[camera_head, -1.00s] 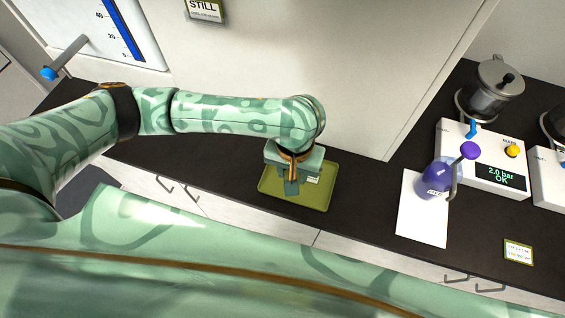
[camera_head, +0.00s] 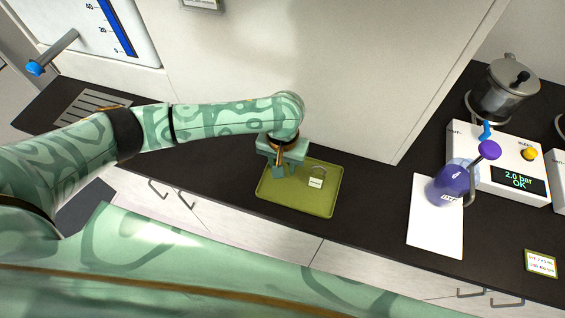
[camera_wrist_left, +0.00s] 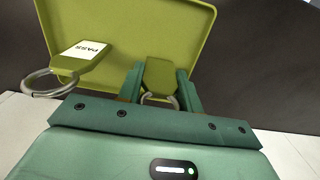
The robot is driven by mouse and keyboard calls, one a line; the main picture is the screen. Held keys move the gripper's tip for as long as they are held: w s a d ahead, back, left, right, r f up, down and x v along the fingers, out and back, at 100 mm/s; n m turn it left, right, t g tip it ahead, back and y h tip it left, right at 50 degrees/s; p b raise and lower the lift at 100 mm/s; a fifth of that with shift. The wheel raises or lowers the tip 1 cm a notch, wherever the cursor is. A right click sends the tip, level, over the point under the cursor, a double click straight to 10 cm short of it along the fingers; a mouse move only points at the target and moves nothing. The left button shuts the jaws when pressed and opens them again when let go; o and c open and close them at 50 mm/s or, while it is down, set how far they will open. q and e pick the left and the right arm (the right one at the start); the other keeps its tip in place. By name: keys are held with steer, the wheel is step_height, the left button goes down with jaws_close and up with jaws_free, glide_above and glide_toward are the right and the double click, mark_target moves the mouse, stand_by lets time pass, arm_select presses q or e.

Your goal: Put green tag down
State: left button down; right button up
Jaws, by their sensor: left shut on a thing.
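My left gripper (camera_head: 280,172) is over the left part of the olive-green tray (camera_head: 297,208), pointing down. In the left wrist view the left gripper (camera_wrist_left: 160,76) is shut on a green tag (camera_wrist_left: 159,75) with a metal ring, its plain face showing. The tray (camera_wrist_left: 135,15) lies behind the held tag. I cannot tell whether the tag touches the tray. A second tag, with a white PASS label and a ring, lies on the tray right of the gripper (camera_head: 316,182); it also shows at left in the left wrist view (camera_wrist_left: 82,51). My right gripper is out of view.
The tray stands on a dark counter (camera_head: 370,190) against a pale wall panel. To the right are a white sheet (camera_head: 434,230), a purple flask (camera_head: 447,187) and a pressure unit (camera_head: 497,160) reading 2.0 bar OK. The counter between tray and sheet is clear.

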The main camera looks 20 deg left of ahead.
arm_select(q)
steer(key=c, duration=0.9)
jaws_free()
steer(key=shift+f, duration=0.1)
steer(key=shift+c, duration=0.2)
steer(key=shift+r, duration=0.35)
step_height(320, 180, up, 12)
steer(key=p, duration=0.4)
steer(key=shift+f+p, duration=0.2)
steer(key=shift+p, duration=0.2)
